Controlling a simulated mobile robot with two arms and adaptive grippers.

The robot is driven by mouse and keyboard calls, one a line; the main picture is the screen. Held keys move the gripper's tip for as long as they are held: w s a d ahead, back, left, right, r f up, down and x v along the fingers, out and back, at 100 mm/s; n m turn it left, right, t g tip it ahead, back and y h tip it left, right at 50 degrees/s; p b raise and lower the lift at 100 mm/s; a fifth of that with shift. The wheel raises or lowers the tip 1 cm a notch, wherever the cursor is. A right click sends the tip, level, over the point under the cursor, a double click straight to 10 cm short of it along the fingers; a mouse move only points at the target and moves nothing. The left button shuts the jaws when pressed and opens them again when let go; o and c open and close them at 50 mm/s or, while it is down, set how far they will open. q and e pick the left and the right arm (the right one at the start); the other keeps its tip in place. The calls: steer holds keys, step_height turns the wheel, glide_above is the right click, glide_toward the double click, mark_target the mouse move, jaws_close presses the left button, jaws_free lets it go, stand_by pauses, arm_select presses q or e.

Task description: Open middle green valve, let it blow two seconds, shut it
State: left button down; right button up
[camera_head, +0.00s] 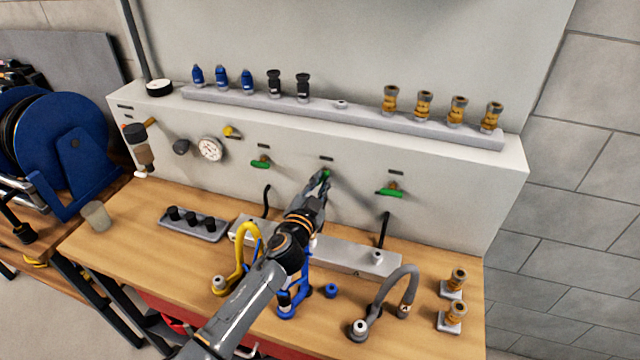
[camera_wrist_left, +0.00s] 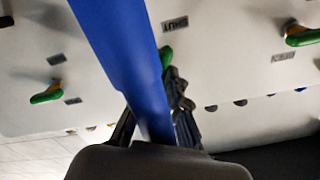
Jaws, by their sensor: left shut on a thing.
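The middle green valve (camera_head: 326,173) is on the front of the pale panel, and my left gripper (camera_head: 321,184) is shut on its handle. The fingers hide most of the handle, so I cannot tell how it is turned. In the left wrist view a bit of its green (camera_wrist_left: 166,57) shows beside the dark fingers (camera_wrist_left: 172,100). A SHUT label (camera_wrist_left: 174,24) is near it. The left green valve (camera_head: 261,163) and right green valve (camera_head: 389,191) have their handles lying roughly level. My right gripper is not in view.
A blue bar (camera_wrist_left: 120,50) crosses the left wrist view and hides part of the panel. A yellow hose (camera_head: 241,245), grey hose (camera_head: 405,283) and grey manifold (camera_head: 350,255) are on the bench below. A gauge (camera_head: 210,149) and brass fittings (camera_head: 424,105) are on the panel.

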arm_select(q)
steer(key=m, duration=0.6)
steer(key=shift+d+f+m+b, duration=0.1)
steer(key=shift+f+m+b, duration=0.15)
steer(key=shift+m+b, duration=0.1)
steer(key=m, duration=0.5)
steer(key=shift+f, duration=0.1)
steer(key=c, duration=1.4)
jaws_free()
steer(key=shift+s, duration=0.15)
steer(key=v, duration=1.1)
steer(key=shift+s, duration=0.35)
